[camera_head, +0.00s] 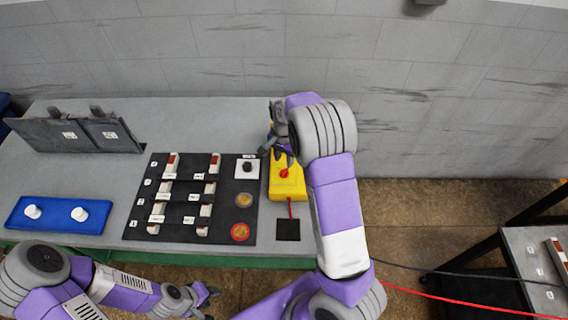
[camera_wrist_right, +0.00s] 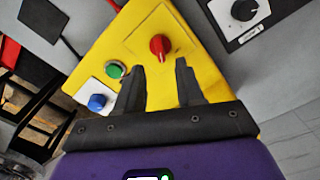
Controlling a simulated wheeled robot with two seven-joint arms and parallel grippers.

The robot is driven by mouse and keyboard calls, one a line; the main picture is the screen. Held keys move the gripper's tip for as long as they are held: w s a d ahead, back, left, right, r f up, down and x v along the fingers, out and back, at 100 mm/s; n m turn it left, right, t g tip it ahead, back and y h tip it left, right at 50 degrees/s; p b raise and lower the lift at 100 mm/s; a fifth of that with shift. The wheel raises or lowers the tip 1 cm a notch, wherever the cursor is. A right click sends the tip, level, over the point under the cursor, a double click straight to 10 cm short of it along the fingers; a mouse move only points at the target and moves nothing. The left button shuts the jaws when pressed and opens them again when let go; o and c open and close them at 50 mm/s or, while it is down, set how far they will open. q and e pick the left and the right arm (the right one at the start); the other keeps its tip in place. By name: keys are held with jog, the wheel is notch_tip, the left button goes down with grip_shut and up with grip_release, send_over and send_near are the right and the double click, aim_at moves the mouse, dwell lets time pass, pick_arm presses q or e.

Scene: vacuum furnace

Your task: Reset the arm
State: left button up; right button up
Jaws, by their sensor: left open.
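My right gripper (camera_head: 278,152) is over the back part of a yellow control box (camera_head: 293,189) on the table. In the right wrist view its two fingers (camera_wrist_right: 160,68) are apart with nothing held between them. A red knob (camera_wrist_right: 159,45) on the box (camera_wrist_right: 100,52) lies just beyond the fingertips; I cannot tell whether they touch the box. A green button (camera_wrist_right: 116,70) and a blue button (camera_wrist_right: 97,101) are beside the left finger. My left gripper (camera_head: 206,295) is open and empty, low in front of the table's front edge.
A blue tray (camera_head: 57,213) holds two white pieces. Dark plates (camera_head: 75,134) stand at the back left. A grey wall is behind; cables run right.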

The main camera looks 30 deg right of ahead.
jog(key=shift+r, duration=0.8)
